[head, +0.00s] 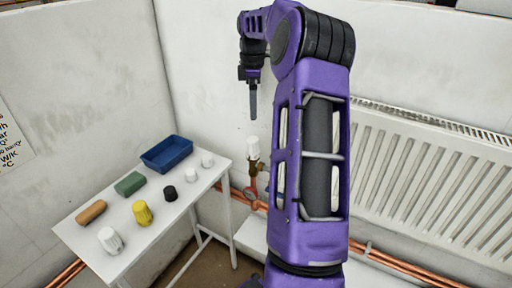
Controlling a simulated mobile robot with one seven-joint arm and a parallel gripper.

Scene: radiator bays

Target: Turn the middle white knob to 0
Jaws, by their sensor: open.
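A white knob (253,148) sits upright on a brass valve (256,168) on the copper pipe left of the radiator. My gripper (253,112) hangs pointing down above this knob in the picture, apart from it, and holds nothing visible. It is seen edge-on, with its fingers overlapping. Three loose white knobs stand on the white table: one at the near end (110,240), one farther back (191,174) and one at the far right corner (207,159). Any scale marks on the knobs are too small to read. My arm hides part of the wall and pipes.
The table (150,243) also bears a blue tray (166,153), a green block (129,184), an orange-brown block (91,212), a yellow knob (142,212) and a black knob (170,193). A white radiator (430,180) lines the right wall. Copper pipes run low along the walls.

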